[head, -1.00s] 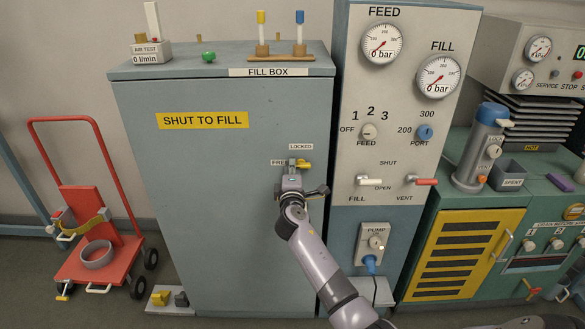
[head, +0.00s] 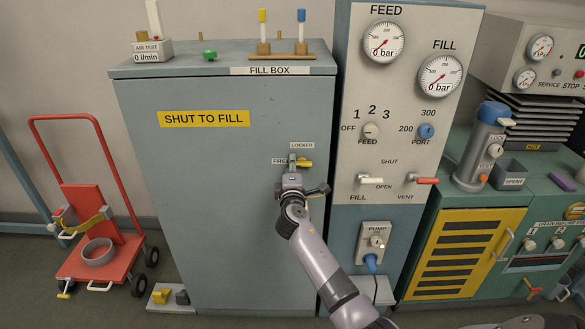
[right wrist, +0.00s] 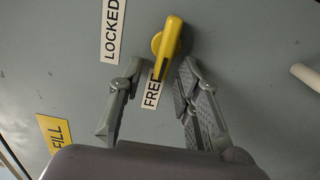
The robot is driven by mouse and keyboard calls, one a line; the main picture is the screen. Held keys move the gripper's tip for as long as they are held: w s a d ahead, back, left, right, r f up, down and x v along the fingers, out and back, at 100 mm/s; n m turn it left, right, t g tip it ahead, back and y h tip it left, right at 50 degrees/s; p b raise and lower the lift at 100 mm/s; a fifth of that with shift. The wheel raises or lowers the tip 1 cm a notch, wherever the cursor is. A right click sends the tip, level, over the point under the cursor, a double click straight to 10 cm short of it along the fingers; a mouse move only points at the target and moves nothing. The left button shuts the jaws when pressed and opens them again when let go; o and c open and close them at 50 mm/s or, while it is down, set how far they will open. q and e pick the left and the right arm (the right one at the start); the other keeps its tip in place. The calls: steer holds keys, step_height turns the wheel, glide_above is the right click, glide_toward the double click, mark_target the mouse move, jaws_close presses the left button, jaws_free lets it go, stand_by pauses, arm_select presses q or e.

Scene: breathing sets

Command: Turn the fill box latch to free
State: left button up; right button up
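The yellow fill box latch (head: 304,163) is on the upper right of the grey fill box door (head: 225,200). In the right wrist view the latch (right wrist: 171,38) lies across its round hub, with its dark end over the FREE label (right wrist: 151,94). The LOCKED label (right wrist: 112,30) is off to one side, clear of the lever. My right gripper (head: 292,168) is at the latch. In the right wrist view its fingers (right wrist: 160,66) are spread, one on each side of the lever's dark end, with gaps visible. My left gripper is not in view.
A gauge panel (head: 385,110) stands right of the door, with FILL and VENT levers and a pump switch box (head: 374,243). A red trolley (head: 92,245) stands at left. A small yellow and black pedal block (head: 166,297) lies by the door's foot.

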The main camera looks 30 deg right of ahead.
steer(key=shift+s, duration=0.1)
steer(key=v, duration=1.2)
steer(key=shift+f, duration=0.15)
